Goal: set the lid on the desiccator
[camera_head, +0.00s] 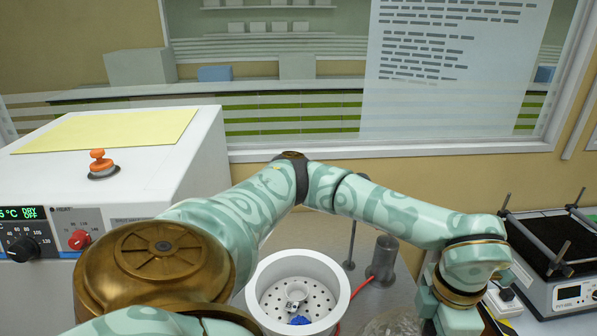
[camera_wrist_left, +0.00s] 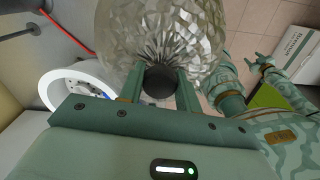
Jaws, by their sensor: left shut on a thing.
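The desiccator (camera_head: 338,272) is a white round vessel, open at the top, with a perforated plate inside. A small ring-shaped dish (camera_head: 297,291) and something blue (camera_head: 299,321) are on the plate. My left gripper (camera_wrist_left: 160,82) is shut on the dark knob of the clear faceted glass lid (camera_wrist_left: 165,28). In the head view, the lid (camera_head: 392,323) shows only partly at the bottom edge, right of the desiccator and apart from it. The desiccator's rim (camera_wrist_left: 62,76) shows at left in the wrist view. A teal pronged part, possibly my right gripper (camera_wrist_left: 259,65), is small at the right there.
A grey metal cylinder (camera_head: 383,258) and a thin rod stand behind the desiccator, with a red hose (camera_head: 360,289) beside it. A white oven (camera_head: 150,165) is at left. A black-topped instrument (camera_head: 555,245) is at right.

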